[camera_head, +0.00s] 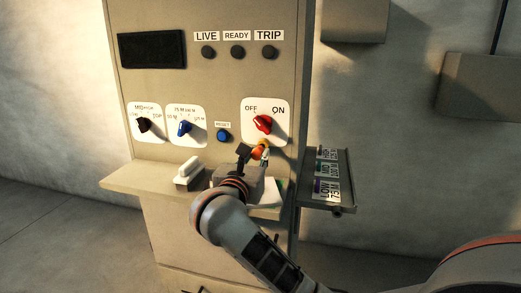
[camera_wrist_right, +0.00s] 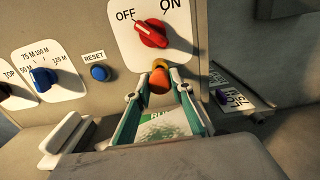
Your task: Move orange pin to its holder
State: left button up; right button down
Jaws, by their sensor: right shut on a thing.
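The orange pin (camera_head: 260,153) is just below the red OFF/ON knob on the panel. It also shows in the right wrist view (camera_wrist_right: 159,80), with a yellow part (camera_wrist_right: 160,63) behind it. My right gripper (camera_head: 254,158) is shut on the pin; its green-sided fingers (camera_wrist_right: 159,90) stand either side of it. I cannot tell whether the pin touches the panel. A side tray (camera_head: 342,207) at right carries labels HIGH, MID and LOW and small coloured parts; I cannot tell which spot is the pin's holder. My left gripper is not in view.
The red knob (camera_head: 263,124) is close above the pin. A blue reset button (camera_head: 223,135) and blue selector (camera_head: 184,128) are to the left. A white block (camera_head: 188,171) stands on the ledge (camera_head: 135,179). A printed sheet (camera_wrist_right: 165,128) lies beneath my right fingers.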

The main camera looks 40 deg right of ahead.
aim_at(256, 156)
jog(key=shift+p+v, duration=0.45)
jog(key=shift+v, duration=1.25)
jog(key=shift+s+a, duration=0.4)
jog(key=shift+p+v, duration=0.4)
jog(key=shift+v, duration=1)
jog(key=shift+a, duration=0.1)
